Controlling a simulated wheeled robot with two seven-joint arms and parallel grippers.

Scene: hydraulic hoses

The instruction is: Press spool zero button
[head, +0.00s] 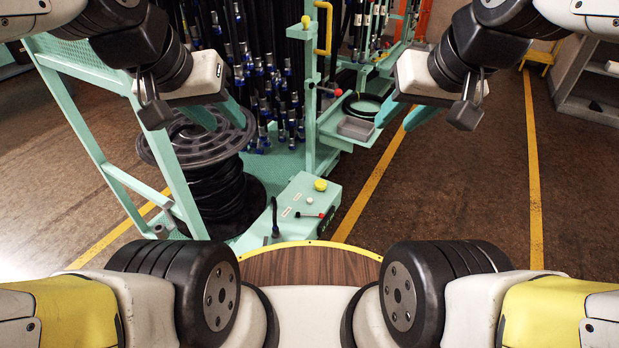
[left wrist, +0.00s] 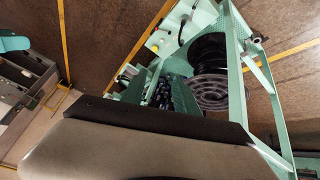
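A mint-green control box (head: 302,207) stands low in the middle of the head view, at the foot of the hose rack. On its top are a yellow knob (head: 320,185), a small pale round button (head: 308,200) and a red-tipped lever (head: 312,215). Any label is too small to read. The box also shows at the top of the left wrist view (left wrist: 165,40). My left gripper (head: 218,114) is open and empty, up and left of the box, in front of the spool in the picture. My right gripper (head: 405,114) is open and empty, up and right of the box.
A grey grooved spool disc (head: 160,150) with coiled black hose (head: 218,195) stands left of the box, behind a green frame post (head: 165,170). Hoses with blue fittings (head: 285,115) hang behind. A green tray (head: 335,128) juts out at right. The floor at right is clear.

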